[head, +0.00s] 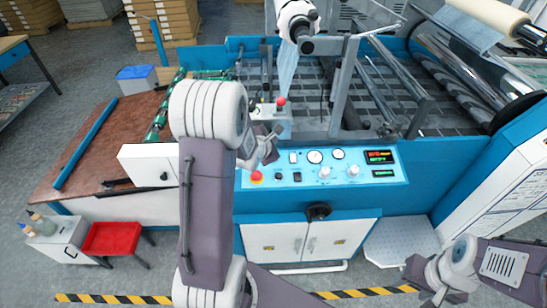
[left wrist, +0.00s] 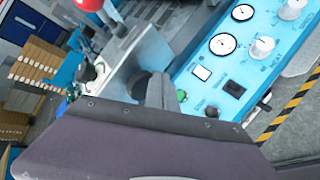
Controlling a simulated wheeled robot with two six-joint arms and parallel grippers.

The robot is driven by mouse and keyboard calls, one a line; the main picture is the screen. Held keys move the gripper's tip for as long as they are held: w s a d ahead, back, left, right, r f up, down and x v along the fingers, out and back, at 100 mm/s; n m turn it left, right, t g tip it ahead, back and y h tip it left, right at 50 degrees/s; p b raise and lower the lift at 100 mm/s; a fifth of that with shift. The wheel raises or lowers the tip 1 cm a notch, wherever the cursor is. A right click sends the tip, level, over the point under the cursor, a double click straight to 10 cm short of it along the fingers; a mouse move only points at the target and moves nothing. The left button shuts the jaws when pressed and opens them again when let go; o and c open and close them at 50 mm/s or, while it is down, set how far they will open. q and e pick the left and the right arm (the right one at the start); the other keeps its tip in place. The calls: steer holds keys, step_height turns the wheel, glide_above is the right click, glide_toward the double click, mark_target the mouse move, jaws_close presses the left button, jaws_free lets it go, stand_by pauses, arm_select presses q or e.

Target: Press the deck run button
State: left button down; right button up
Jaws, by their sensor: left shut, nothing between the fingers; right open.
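The blue control panel (head: 390,172) stands in the middle of the head view and carries several buttons, dials and displays. Its small labels are too blurred for me to tell which button is deck run. A green button (left wrist: 181,96) shows in the left wrist view, close beside the dark fingers of my left gripper (left wrist: 160,90). Contact cannot be told. A white square button (left wrist: 201,73) and a black one (left wrist: 234,88) lie further right. In the head view my left gripper (head: 272,145) is shut and empty at the panel's left end. My right gripper (head: 430,283) is open at lower right, away from the panel.
A red-knobbed lever (head: 281,101) stands just behind my left gripper. A red mushroom button (head: 257,176) sits on the panel's left end. Rollers and metal frames lie behind the panel.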

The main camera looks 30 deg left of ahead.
arm_select(q)
steer(key=f+b, duration=0.2)
steer(key=w+f+b, duration=0.1)
steer(key=f+b, duration=0.1)
steer(key=f, duration=0.1)
steer(key=a+f+b, duration=0.1)
steer(key=f+b, duration=0.2)
steer(key=shift+w, duration=0.25)
steer(key=shift+w+f, duration=0.1)
steer(key=shift+f, duration=0.2)
stand_by(1.4)
steer(key=shift+f, duration=0.35)
